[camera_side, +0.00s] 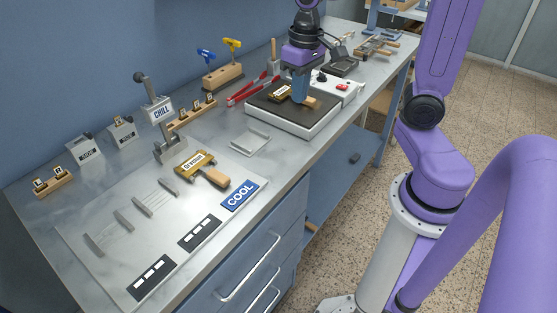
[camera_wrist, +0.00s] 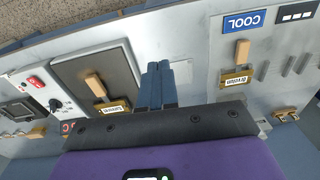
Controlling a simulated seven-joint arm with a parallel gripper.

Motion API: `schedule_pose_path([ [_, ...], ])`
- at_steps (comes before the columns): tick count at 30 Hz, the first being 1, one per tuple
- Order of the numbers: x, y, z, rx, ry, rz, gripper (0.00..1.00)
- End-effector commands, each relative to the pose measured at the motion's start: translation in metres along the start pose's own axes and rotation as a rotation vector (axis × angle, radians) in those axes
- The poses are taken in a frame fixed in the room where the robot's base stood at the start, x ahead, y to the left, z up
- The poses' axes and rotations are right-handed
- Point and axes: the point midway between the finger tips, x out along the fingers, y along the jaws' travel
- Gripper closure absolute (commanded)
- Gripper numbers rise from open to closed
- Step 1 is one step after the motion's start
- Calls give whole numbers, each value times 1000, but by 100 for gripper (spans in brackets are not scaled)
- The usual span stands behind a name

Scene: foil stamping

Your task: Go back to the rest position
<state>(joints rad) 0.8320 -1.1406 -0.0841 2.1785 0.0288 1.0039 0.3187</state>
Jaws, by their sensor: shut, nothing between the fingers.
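My gripper (camera_side: 300,99) is shut and empty, its blue fingers pointing down. In the side view it overlaps the hot plate (camera_side: 270,115); in the wrist view the closed fingers (camera_wrist: 158,72) show beside the plate's edge. A second labelled tool (camera_side: 195,163) lies on the pale mat (camera_side: 110,255) near the blue COOL sign (camera_side: 240,196).
A control box (camera_side: 345,92) with a red switch adjoins the hot plate. A small metal rack (camera_side: 250,143) sits between mat and plate.

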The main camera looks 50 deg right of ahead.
Motion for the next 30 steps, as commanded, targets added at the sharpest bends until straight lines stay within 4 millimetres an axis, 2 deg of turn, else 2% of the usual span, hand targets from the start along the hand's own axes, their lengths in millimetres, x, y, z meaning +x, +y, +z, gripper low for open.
schedule_pose_path([
  [3,5,-26,31,-213,-6,-1,100],
  [9,13,-54,85,-560,-14,-2,100],
  [15,22,-65,137,-885,-20,-3,100],
  [18,25,-65,155,-1004,-22,-3,100],
  [24,28,-64,172,-1118,-24,-4,100],
  [30,28,-64,172,-1126,-24,-4,100],
])
